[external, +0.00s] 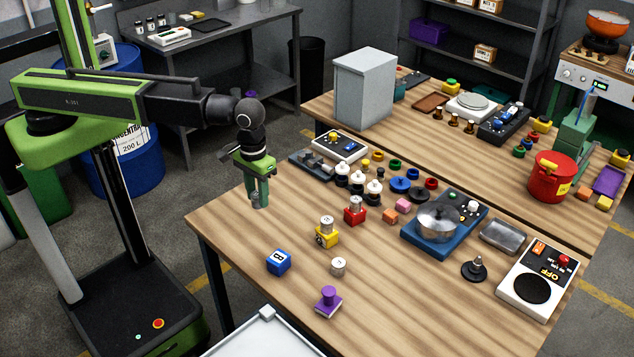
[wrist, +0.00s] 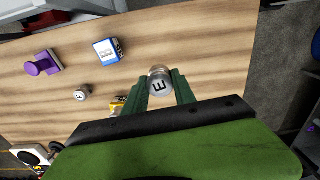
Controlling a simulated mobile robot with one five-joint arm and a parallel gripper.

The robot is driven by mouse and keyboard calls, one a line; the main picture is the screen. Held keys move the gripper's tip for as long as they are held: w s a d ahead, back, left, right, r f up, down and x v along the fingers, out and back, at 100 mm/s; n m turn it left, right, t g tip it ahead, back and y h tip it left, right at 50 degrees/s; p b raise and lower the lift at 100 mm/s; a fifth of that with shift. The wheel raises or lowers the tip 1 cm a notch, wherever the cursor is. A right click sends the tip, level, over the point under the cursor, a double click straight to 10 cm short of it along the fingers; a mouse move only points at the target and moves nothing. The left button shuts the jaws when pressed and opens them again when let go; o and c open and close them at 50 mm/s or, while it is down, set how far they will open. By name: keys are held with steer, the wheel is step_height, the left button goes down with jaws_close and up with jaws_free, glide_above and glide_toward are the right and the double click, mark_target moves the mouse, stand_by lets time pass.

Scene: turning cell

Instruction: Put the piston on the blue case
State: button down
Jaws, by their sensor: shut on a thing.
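My gripper (external: 260,199) is shut on a silver piston marked E (wrist: 159,84), high over the left part of the wooden table. In the external view the fingers mostly hide this piston. The blue case (external: 278,262) stands on the table near its front left edge, with a white B label. It also shows in the wrist view (wrist: 109,51), left of and above my gripper, apart from it. Another silver piston (external: 338,266) stands on the table to the right of the blue case.
A yellow case (external: 327,238) and a red case (external: 354,215) each carry a silver piston. A purple stamp-like piece (external: 328,302) stands near the front edge. Black-and-white knobbed pieces (external: 357,181) stand farther back. Bare wood lies around the blue case.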

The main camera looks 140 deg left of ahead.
steer(key=w+d+r+m+p, duration=0.1)
steer(key=w+d, duration=0.4)
steer(key=d, duration=0.3)
steer(key=w+d+r+m+p, duration=0.1)
steer(key=w+d+r+m, duration=0.1)
steer(key=w+d, duration=0.4)
steer(key=b, duration=0.7)
glide_above(279, 256)
steer(key=f, duration=0.7)
steer(key=shift+w+d+f, duration=0.1)
steer(key=shift+d+f, duration=0.05)
steer(key=shift+d, duration=0.05)
steer(key=shift+a, duration=0.15)
step_height(279, 256, down, 4)
steer(key=b, duration=0.4)
steer(key=shift+f, duration=0.2)
steer(key=shift+r, duration=0.25)
steer(key=shift+f, duration=0.2)
steer(key=c, duration=1)
jaws_free()
steer(key=shift+r, duration=0.1)
